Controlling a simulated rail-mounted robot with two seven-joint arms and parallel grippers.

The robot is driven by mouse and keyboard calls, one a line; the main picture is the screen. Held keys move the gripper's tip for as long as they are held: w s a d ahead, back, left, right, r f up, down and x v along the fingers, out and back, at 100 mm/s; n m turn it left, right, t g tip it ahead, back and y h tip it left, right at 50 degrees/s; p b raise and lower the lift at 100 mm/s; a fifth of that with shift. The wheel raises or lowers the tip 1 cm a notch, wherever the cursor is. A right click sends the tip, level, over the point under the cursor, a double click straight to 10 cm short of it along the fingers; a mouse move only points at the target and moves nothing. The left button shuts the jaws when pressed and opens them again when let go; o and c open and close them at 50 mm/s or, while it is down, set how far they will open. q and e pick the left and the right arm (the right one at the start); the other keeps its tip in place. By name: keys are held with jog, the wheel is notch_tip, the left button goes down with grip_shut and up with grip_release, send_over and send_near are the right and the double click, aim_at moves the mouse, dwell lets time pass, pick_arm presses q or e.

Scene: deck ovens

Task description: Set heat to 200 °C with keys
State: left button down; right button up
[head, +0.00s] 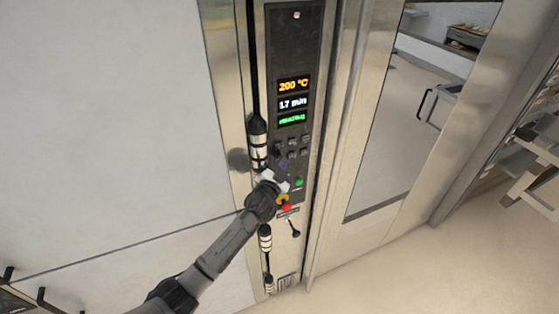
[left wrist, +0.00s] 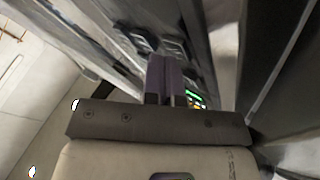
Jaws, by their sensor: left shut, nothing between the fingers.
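The dark control panel (head: 297,60) stands upright on the oven front in the head view. Its orange display (head: 294,86) reads 200 °C. A white display (head: 293,103) below reads about 17 min, and a green text line (head: 291,119) is too small to read surely. The dark keys (head: 304,141) sit under the displays, and keys (left wrist: 173,48) also show in the left wrist view. My left gripper (head: 281,164) is shut and empty at the lower left of the keys, hiding some of them. Its closed fingers (left wrist: 166,78) are close to the panel; contact cannot be told.
A green button (head: 299,182) and a red button (head: 287,208) on yellow lie below the keys, close to my left wrist. A black lever (head: 295,229) is lower. Vertical handle fittings (head: 257,135) stand left of the panel. A glass door (head: 400,130) is on the right.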

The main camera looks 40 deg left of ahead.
pick_arm(q)
jog(key=shift+s+d, duration=0.1)
jog(key=shift+d, duration=0.05)
jog(key=shift+s+d, duration=0.15)
jog(key=shift+d, duration=0.2)
jog(key=shift+s+d, duration=0.1)
jog(key=shift+d, duration=0.15)
dwell(0.3)
jog(key=d, duration=0.1)
jog(key=s+d, duration=0.1)
jog(key=d, duration=0.1)
jog(key=s+d, duration=0.1)
jog(key=shift+s+d, duration=0.1)
jog(key=shift+d, duration=0.2)
dwell(0.7)
